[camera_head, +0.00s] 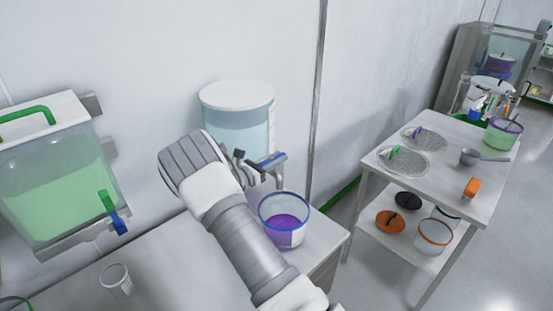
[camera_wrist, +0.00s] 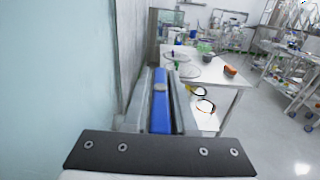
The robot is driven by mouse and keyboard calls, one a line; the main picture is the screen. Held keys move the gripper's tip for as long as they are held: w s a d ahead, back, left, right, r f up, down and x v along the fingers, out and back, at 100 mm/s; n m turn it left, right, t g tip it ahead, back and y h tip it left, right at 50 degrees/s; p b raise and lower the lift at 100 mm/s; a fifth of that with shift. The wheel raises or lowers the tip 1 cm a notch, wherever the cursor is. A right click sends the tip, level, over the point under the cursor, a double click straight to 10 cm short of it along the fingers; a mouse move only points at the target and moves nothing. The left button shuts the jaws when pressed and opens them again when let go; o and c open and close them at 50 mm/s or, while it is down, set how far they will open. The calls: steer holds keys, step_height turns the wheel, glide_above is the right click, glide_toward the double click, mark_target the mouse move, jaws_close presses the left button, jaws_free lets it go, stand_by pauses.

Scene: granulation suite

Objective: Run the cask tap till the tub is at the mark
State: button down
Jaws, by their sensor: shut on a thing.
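The cask (camera_head: 238,128) is a clear cylinder with a white lid, standing against the wall with pale blue liquid inside. Its tap has a blue lever (camera_head: 273,158). My gripper (camera_head: 262,168) is shut on this lever; in the wrist view the blue lever (camera_wrist: 160,112) lies between the two fingers. The tub (camera_head: 297,237), clear with a blue rim, stands on the counter below the tap and holds purple contents in its lower part.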

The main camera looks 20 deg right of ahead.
steer(key=shift+n+t, duration=0.4)
steer(key=shift+t, duration=0.1)
steer(key=n+t+y+b, duration=0.1)
steer(key=t, duration=0.1)
steer(key=n+t+y+b, duration=0.1)
steer(key=n+t+y, duration=0.1)
steer(key=shift+w+a+f, duration=0.15)
steer(key=shift+w, duration=0.05)
steer(key=shift+w+a+n+t+y+b, duration=0.15)
steer(key=shift+n+t+y+b, duration=0.8)
steer(key=shift+n+t+y, duration=0.45)
steer(key=c, duration=0.8)
jaws_free()
steer(key=shift+a+r+m, duration=0.1)
steer(key=shift+r+m, duration=0.15)
steer(key=shift+m, duration=0.05)
